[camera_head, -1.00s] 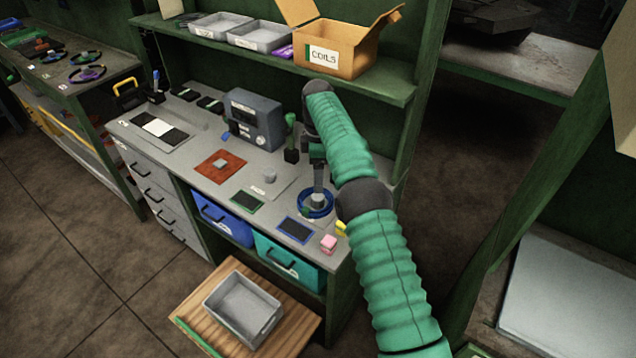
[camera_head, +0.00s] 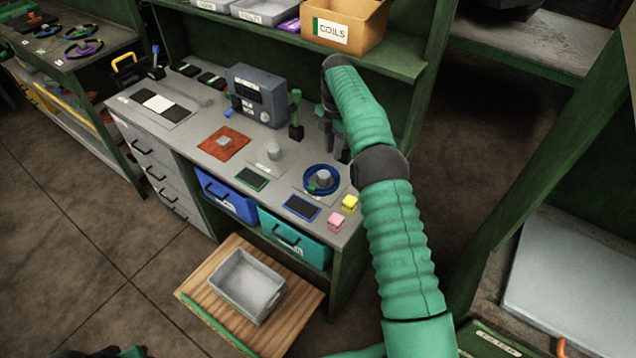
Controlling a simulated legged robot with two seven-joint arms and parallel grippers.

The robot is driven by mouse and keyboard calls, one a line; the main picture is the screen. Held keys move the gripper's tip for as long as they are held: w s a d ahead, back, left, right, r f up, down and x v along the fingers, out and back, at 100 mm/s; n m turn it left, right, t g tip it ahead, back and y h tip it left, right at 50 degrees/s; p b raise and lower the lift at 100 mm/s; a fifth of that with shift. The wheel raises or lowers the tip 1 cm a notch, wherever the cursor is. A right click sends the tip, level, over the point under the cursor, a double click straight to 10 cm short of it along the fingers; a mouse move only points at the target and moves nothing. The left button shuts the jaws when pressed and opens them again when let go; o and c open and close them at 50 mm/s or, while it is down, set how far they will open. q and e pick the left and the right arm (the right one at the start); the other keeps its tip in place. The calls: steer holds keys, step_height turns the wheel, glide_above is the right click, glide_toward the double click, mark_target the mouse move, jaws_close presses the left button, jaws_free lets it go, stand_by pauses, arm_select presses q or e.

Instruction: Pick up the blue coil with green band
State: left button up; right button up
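The blue coil with its green band (camera_head: 335,187) lies on the bench top at the right, around a short grey post. My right arm, in a green ribbed sleeve, reaches in from the lower right. My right gripper (camera_head: 328,146) points down just behind the coil and looks apart from it. It is small, dark and partly hidden by the arm, so its finger opening is not clear. Nothing shows in it.
A grey device (camera_head: 258,96) and a green-handled tool (camera_head: 296,115) stand behind. A coils box (camera_head: 345,22) is on the shelf. A grey tray (camera_head: 247,285) rests on a wooden surface in front.

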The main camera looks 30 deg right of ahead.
mark_target(332, 185)
steer(key=f, duration=0.9)
steer(key=s+f, duration=0.1)
steer(key=f, duration=0.4)
steer(key=shift+a+f+p, duration=0.25)
steer(key=shift+f+p, duration=0.05)
steer(key=shift+p, duration=0.1)
steer(key=shift+w+f, duration=0.1)
steer(key=shift+w, duration=0.05)
steer(key=shift+d, duration=0.1)
jaws_close()
steer(key=shift+w, duration=0.1)
